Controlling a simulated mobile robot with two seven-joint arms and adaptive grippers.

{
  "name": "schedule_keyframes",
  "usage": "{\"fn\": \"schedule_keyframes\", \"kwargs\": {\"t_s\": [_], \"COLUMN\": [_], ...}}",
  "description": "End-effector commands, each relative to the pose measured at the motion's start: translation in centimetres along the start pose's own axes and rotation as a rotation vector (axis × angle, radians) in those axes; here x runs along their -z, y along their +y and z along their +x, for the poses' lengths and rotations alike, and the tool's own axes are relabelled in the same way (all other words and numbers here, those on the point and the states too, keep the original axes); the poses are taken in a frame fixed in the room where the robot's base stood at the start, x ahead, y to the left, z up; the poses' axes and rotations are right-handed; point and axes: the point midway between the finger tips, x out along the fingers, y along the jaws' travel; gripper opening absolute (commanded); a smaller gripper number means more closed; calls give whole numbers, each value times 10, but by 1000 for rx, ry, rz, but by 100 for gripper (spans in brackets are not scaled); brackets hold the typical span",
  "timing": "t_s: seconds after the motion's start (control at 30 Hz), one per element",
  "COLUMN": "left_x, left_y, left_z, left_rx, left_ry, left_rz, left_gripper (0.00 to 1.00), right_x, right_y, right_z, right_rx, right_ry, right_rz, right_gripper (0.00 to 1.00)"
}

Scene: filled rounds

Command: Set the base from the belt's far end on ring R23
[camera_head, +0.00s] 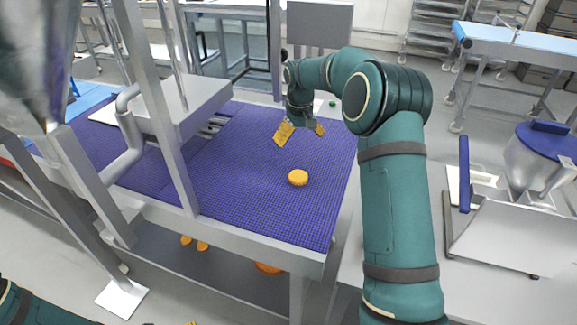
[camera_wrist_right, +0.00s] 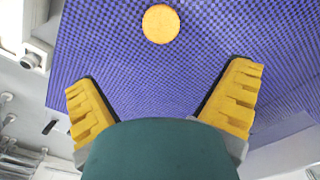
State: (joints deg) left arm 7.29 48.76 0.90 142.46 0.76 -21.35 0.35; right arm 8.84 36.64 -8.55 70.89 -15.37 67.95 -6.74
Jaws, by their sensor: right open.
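A round orange-yellow base (camera_head: 298,178) lies flat on the purple belt (camera_head: 235,190), near its end. My right gripper (camera_head: 298,132), with yellow ribbed fingers, is open and empty above the belt, beyond the base in the head view. In the right wrist view, the base (camera_wrist_right: 161,24) lies at the top, ahead of the spread fingers (camera_wrist_right: 162,80) and apart from them. Of my left arm only a teal part and a bit of yellow show at the bottom edge of the head view; its jaw state cannot be told. I cannot make out ring R23.
Steel posts and a chute (camera_head: 30,60) stand over the belt's left side. Several orange pieces (camera_head: 195,243) lie below the belt. A machine with a blue-lidded hopper (camera_head: 545,150) stands at the right. The belt around the base is clear.

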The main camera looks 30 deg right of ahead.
Motion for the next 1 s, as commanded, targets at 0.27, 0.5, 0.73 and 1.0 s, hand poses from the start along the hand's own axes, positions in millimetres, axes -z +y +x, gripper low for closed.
{"fn": "schedule_keyframes", "kwargs": {"t_s": [0.27, 0.5, 0.73, 1.0], "left_x": [-3, -4, -5, -7], "left_y": [-2, -3, -4, -5], "left_z": [5, 8, 9, 13], "left_rx": [0, -1, -1, -1], "left_ry": [-5, -9, -10, -13], "left_rz": [1, 2, 3, 4], "left_gripper": [92, 92, 92, 92], "right_x": [-1, -1, -2, -6], "right_y": [0, 0, -1, -3], "right_z": [43, 79, 90, 125], "right_rx": [1, 0, 0, 1], "right_ry": [-6, -4, -3, -4], "right_rz": [-1, -1, -1, 0], "right_gripper": [100, 100, 100, 100]}}
